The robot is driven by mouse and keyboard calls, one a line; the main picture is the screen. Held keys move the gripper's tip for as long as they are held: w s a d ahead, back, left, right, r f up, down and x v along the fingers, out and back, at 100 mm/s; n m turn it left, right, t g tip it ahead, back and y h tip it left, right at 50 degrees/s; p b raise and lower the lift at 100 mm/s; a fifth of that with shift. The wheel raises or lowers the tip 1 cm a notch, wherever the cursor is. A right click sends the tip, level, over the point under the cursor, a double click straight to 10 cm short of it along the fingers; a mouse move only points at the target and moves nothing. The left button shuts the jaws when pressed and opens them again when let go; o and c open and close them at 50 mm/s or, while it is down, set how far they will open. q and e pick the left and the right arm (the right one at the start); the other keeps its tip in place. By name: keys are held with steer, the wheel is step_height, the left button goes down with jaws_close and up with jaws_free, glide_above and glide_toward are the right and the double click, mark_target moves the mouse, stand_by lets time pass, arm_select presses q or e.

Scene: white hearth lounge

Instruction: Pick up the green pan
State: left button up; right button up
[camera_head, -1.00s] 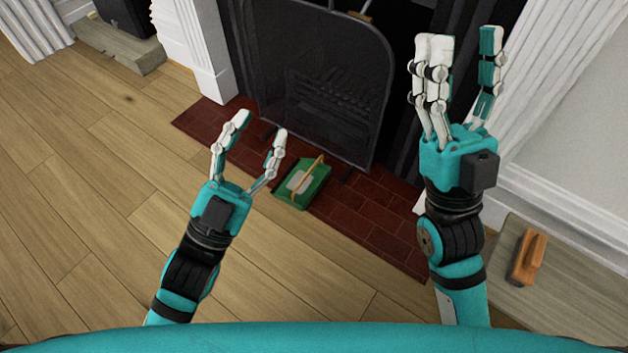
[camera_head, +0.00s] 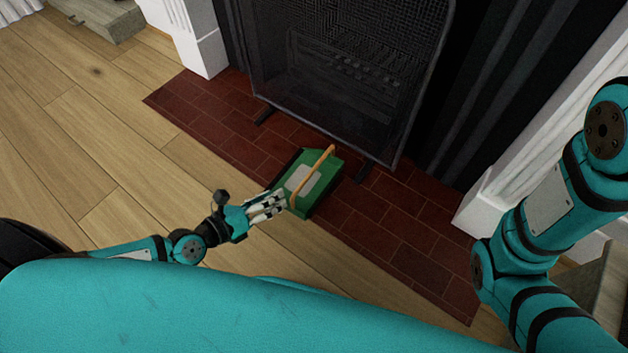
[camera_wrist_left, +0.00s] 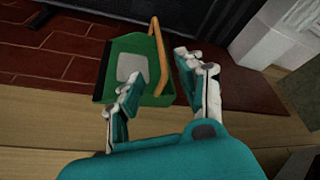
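The green pan (camera_head: 323,182), with a grey patch and a tan handle, lies on the red brick hearth near its front edge. It also shows in the left wrist view (camera_wrist_left: 122,52). My left gripper (camera_head: 283,200) is low at the pan's front left side in the head view. In the left wrist view my left gripper (camera_wrist_left: 160,68) is open, its fingers apart and overlapping the pan's near edge and handle side. I cannot tell whether the fingers touch the pan. My right gripper is out of view; only my right arm shows at the right.
A black mesh fire screen (camera_head: 345,70) stands behind the pan, its feet on the brick hearth (camera_head: 400,225). White fireplace trim (camera_head: 490,205) stands at the right. Bare wood floor (camera_head: 90,140) lies open at the left.

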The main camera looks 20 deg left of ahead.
arm_select(q)
glide_toward(312, 171)
steer(key=w+d+f, duration=0.2)
steer(key=w+f, duration=0.1)
steer(key=shift+w+d+b, duration=0.1)
steer(key=shift+d+b, duration=0.05)
steer(key=shift+b, duration=0.2)
steer(key=shift+w+r+b+x, duration=0.15)
steer(key=shift+b+x, duration=0.25)
steer(key=shift+x, duration=0.95)
steer(key=shift+w+r+b+x, duration=0.1)
steer(key=shift+r+b+x, duration=0.2)
steer(key=shift+x, duration=1)
steer(key=shift+f, duration=0.1)
steer(key=shift+c, duration=0.2)
jaws_close()
